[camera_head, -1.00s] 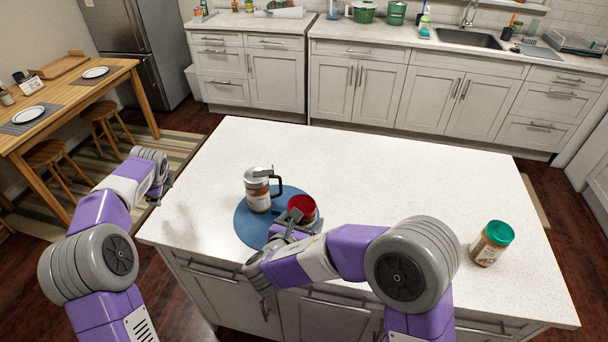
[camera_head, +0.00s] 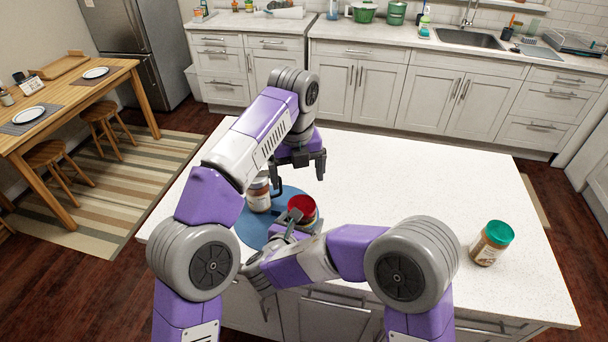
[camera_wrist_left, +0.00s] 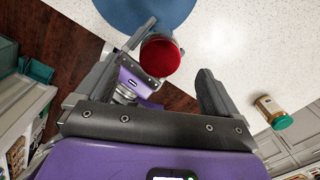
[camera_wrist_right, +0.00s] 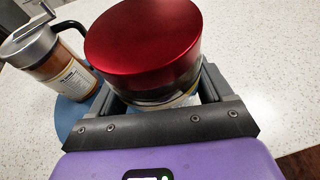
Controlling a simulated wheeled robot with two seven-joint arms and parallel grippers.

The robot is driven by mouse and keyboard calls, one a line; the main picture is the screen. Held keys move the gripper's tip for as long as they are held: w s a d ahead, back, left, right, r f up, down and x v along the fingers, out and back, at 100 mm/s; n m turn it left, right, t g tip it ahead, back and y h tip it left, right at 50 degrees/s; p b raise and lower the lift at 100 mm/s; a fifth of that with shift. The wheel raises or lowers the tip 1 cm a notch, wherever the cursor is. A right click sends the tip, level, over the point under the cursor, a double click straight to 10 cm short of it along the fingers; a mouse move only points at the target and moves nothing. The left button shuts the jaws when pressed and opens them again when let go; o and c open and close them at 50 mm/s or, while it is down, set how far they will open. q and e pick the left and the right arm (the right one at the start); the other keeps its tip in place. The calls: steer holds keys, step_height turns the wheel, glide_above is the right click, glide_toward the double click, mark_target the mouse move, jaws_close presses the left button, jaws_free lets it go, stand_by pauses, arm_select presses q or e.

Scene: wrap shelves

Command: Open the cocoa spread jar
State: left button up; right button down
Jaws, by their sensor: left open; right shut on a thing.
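The red-lidded jar (camera_head: 301,208) stands upright at the front of the island with its lid on; its label is not readable. My right gripper (camera_head: 292,226) is shut around the jar's body below the lid, and the right wrist view shows the red lid (camera_wrist_right: 145,38) above the fingers. My left gripper (camera_head: 300,178) is open and empty, above and slightly behind the jar. In the left wrist view the red lid (camera_wrist_left: 160,56) appears between the open fingers, with a gap to it.
A blue round mat (camera_head: 247,229) lies under the jar area. A metal-topped flask with a black handle (camera_head: 259,196) stands on it, left of the jar, partly behind my left arm. The island's middle right (camera_head: 420,180) is clear.

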mark_target(304, 205)
arm_select(q)
steer(key=shift+s+d+r+m, duration=0.35)
steer(key=shift+s+d+m, duration=0.15)
steer(key=shift+s+d, duration=0.2)
steer(key=shift+s+f+g, duration=0.1)
steer(key=shift+f+g, duration=0.05)
steer(key=shift+g, duration=0.15)
steer(key=shift+f, duration=3.8)
